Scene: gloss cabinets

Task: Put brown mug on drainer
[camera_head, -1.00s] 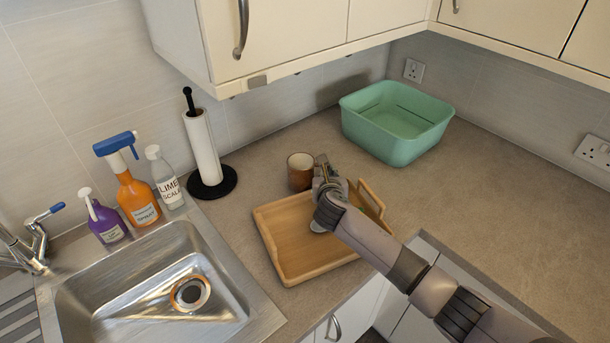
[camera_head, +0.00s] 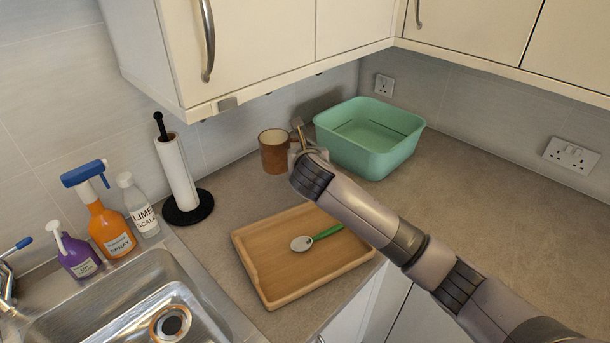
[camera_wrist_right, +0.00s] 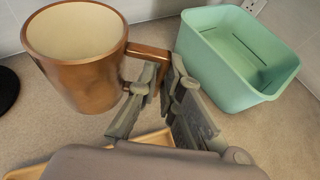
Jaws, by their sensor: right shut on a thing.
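The brown mug (camera_head: 274,151) has a cream inside and is upright near the back of the counter, left of the green tub. In the right wrist view the mug (camera_wrist_right: 88,75) fills the upper left, with its handle (camera_wrist_right: 147,52) toward my gripper. My right gripper (camera_head: 298,145) is shut on the mug's handle; its fingers (camera_wrist_right: 160,92) show around the lower part of the handle. The mug appears raised off the counter. My left gripper is not in view. No drainer can be made out clearly.
A green tub (camera_head: 369,136) stands at the back right. A wooden tray (camera_head: 255,251) with a green-handled spoon (camera_head: 318,237) lies in front. A paper towel holder (camera_head: 178,172), spray bottles (camera_head: 109,230) and the sink (camera_head: 119,306) are at left. The right counter is clear.

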